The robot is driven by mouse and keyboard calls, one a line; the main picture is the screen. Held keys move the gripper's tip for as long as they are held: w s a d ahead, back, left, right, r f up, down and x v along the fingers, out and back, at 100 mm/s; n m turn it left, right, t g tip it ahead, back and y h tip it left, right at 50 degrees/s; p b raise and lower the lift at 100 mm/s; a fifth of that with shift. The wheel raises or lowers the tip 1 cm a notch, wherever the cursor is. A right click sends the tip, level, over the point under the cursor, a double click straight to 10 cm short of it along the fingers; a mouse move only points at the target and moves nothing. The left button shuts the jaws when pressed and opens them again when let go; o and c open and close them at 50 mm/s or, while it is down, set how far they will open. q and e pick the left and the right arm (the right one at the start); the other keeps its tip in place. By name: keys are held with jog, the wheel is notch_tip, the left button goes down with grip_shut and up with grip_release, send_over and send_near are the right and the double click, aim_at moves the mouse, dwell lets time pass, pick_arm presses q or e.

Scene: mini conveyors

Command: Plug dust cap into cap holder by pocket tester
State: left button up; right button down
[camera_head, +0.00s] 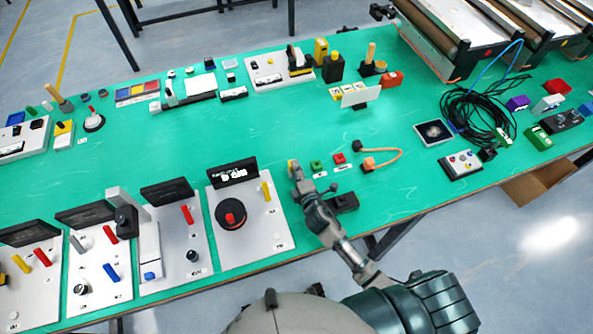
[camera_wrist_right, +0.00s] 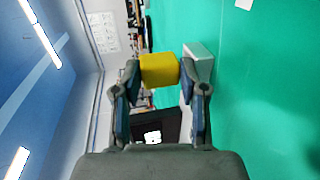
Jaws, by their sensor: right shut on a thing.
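My right gripper (camera_head: 294,170) is low over the green table, right of the panel with the red-topped black knob. It is shut on a small yellow block, which looks like the dust cap; in the right wrist view the yellow block (camera_wrist_right: 160,70) sits between both fingertips (camera_wrist_right: 160,86). Small green (camera_head: 316,165) and red (camera_head: 339,158) caps stand just right of the gripper. I cannot make out the cap holder. My left gripper is not in view.
The knob panel (camera_head: 245,247) stands close left of the gripper. A black block (camera_head: 343,202) lies beside my right arm. An orange cord (camera_head: 382,162) and a black cable coil (camera_head: 478,112) lie to the right. The table's middle (camera_head: 210,135) is clear.

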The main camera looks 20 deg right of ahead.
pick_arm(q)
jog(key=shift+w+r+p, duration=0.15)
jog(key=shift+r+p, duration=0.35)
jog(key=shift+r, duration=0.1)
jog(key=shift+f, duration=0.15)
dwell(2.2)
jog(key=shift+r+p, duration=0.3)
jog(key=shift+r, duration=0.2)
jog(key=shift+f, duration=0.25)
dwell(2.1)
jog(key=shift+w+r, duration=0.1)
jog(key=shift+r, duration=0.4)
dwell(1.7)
